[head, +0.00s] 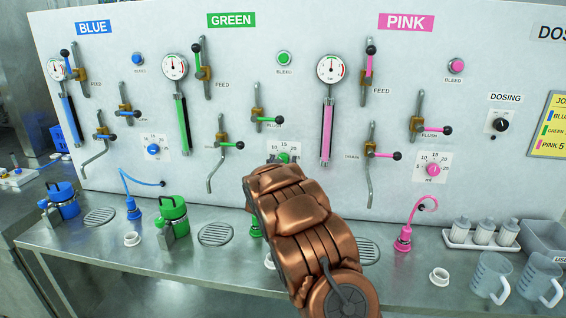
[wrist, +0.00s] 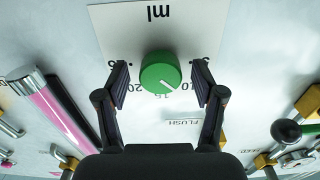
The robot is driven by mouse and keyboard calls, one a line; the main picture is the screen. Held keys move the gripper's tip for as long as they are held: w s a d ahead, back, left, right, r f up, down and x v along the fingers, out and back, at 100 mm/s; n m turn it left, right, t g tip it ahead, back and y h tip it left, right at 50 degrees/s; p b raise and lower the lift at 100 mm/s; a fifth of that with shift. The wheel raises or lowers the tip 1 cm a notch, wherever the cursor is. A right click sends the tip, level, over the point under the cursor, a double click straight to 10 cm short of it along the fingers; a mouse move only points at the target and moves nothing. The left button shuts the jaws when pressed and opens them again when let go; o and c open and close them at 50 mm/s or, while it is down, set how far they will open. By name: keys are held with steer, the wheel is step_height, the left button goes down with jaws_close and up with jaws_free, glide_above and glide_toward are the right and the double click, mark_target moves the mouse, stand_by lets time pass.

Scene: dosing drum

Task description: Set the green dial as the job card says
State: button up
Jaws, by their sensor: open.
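The green dial (wrist: 160,72) sits on a white ml scale plate (wrist: 112,20), seen upside down in the wrist view. Its white mark points between the 15 and the 10. My gripper (wrist: 160,80) is open, with one finger on each side of the dial and a gap on both sides. In the head view only the top of the green dial (head: 284,158) shows above my copper-coloured arm, and my fingertips are hidden. The job card (head: 552,125) is cut by the right edge; its pink line reads 5, but the green number is out of view.
A green-handled flush lever (head: 268,120) is just above the dial, and a green drain lever (head: 232,145) is to its left. The pink tube (head: 327,130) stands to the right. Jugs (head: 492,278) and a white bottle tray (head: 480,238) are at the bench's right.

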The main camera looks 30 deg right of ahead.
steer(key=v, duration=1.2)
stand_by(0.6)
